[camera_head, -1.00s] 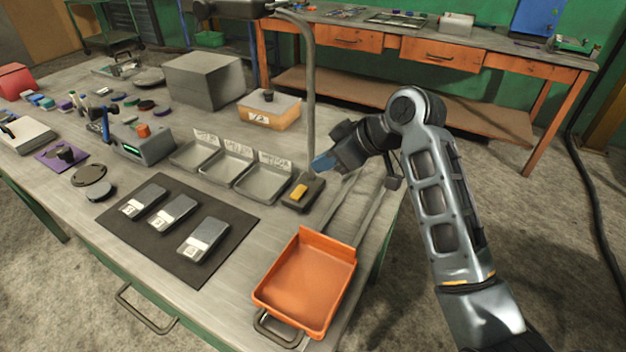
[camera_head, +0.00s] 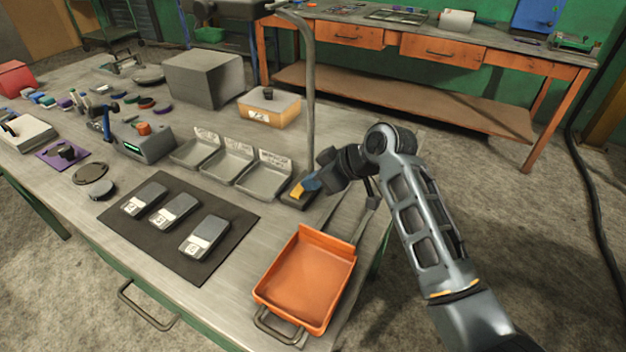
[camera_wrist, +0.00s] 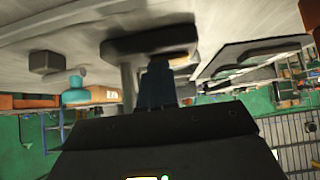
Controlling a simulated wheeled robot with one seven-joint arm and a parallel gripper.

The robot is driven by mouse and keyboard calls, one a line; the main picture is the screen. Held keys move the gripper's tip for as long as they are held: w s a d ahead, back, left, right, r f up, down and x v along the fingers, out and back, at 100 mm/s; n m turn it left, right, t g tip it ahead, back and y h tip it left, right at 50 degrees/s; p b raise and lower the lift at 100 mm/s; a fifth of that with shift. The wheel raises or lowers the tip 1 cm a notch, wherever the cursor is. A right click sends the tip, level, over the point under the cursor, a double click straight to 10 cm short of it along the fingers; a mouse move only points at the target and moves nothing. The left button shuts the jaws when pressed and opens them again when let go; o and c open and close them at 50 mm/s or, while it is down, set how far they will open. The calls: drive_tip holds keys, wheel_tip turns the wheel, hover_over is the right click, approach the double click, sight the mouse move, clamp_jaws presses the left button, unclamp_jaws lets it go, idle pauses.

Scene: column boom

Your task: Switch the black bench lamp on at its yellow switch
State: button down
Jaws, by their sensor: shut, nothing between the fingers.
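The black bench lamp stands near the bench's right edge, with a dark base (camera_head: 289,200) and a tall grey curved neck (camera_head: 309,100). The yellow switch (camera_head: 298,190) sits on top of the base. My gripper (camera_head: 311,184) is shut and empty, its blue fingertips at the right end of the switch, partly covering it. I cannot tell whether they touch.
Left of the lamp base are labelled grey trays (camera_head: 263,182). An orange tray (camera_head: 305,283) lies in front, near the bench edge. A dark mat (camera_head: 150,235) holds grey boxes. An orange-sided box (camera_head: 269,110) stands behind the lamp. Open floor lies to the right.

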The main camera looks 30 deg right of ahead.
drive_tip(key=shift+f, duration=0.4)
drive_tip(key=shift+s, duration=0.1)
drive_tip(key=shift+s+a+r+p, duration=0.2)
drive_tip(key=shift+s+a+p, duration=0.15)
drive_tip(key=shift+a+p, duration=0.3)
drive_tip(key=shift+r, duration=0.1)
drive_tip(key=shift+a+r, duration=0.1)
drive_tip(key=shift+r, duration=0.05)
wheel_tip(320, 180, up, 4)
drive_tip(key=p, duration=0.3)
drive_tip(key=shift+w+f, duration=0.1)
drive_tip(key=shift+f, duration=0.1)
drive_tip(key=b+v, duration=0.1)
drive_tip(key=v, duration=0.9)
drive_tip(key=shift+d+b, duration=0.25)
drive_tip(key=shift+b, duration=0.05)
